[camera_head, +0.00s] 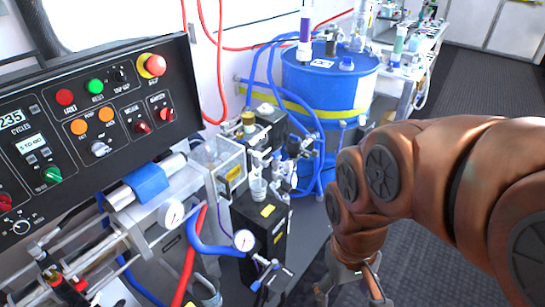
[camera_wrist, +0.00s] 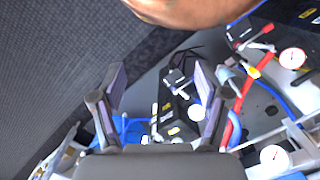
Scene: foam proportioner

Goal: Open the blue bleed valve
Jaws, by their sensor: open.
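My gripper (camera_head: 350,285) hangs at the lower middle of the head view, to the right of the black pump unit. In the wrist view its two fingers (camera_wrist: 160,85) are spread wide with nothing between them. A small valve fitting (camera_head: 266,265) with a bluish part sits below a round gauge (camera_head: 243,240), left of my gripper and apart from it. I cannot tell for sure whether this is the blue bleed valve. In the wrist view, small fittings (camera_wrist: 178,85) show beyond the fingers, too small to tell apart.
A blue drum (camera_head: 325,90) with blue hoses stands behind the pump unit. A black control panel (camera_head: 90,120) is at left. Red and blue hoses (camera_head: 190,250) run below it. Dark floor (camera_head: 470,90) is free at right.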

